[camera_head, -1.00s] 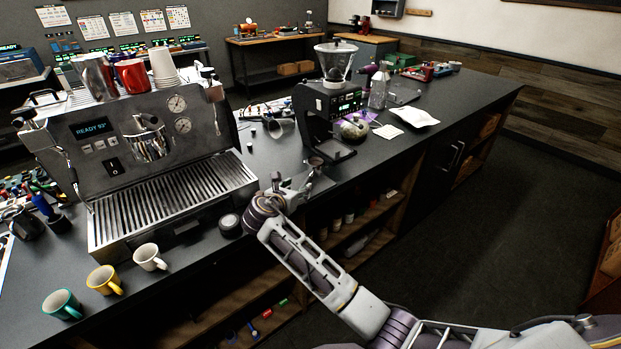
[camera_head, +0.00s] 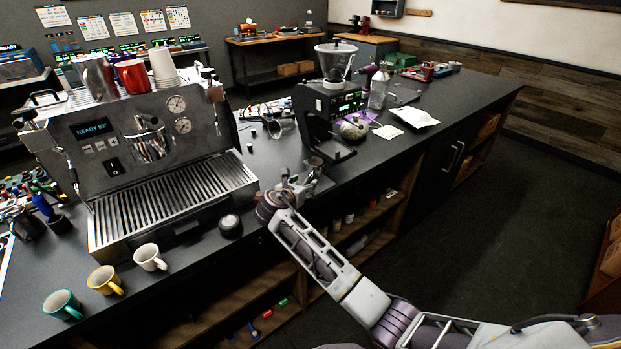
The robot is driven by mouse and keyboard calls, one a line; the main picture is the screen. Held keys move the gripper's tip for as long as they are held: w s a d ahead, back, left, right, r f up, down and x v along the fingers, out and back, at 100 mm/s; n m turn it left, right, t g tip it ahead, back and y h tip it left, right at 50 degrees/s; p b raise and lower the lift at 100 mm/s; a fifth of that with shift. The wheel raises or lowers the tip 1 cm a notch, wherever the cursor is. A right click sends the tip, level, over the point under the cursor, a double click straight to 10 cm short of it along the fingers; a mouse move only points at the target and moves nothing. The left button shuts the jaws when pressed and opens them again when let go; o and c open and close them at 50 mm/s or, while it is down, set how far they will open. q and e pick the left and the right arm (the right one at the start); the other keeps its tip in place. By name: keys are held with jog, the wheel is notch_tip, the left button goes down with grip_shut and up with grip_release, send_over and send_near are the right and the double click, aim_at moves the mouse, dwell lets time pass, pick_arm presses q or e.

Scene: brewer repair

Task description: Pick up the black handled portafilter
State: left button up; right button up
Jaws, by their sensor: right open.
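A small round dark metal piece (camera_head: 315,162), which looks like the basket end of the portafilter, shows at the foot of the black grinder (camera_head: 328,112). Its black handle is not clearly visible; my gripper covers the counter just in front. My right gripper (camera_head: 301,182) is open at the counter's front edge, right beside this piece. The picture is too small to tell whether the fingers touch it or surround a handle. My left gripper is not in view.
The espresso machine (camera_head: 120,150) stands to the left of my right gripper. A round black tamper-like piece (camera_head: 230,225) and white (camera_head: 150,257), yellow (camera_head: 105,280) and green (camera_head: 63,304) cups are on the counter.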

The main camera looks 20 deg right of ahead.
aim_at(308, 180)
jog(key=shift+x, duration=1.35)
jog(key=shift+r, duration=0.1)
grip_shut()
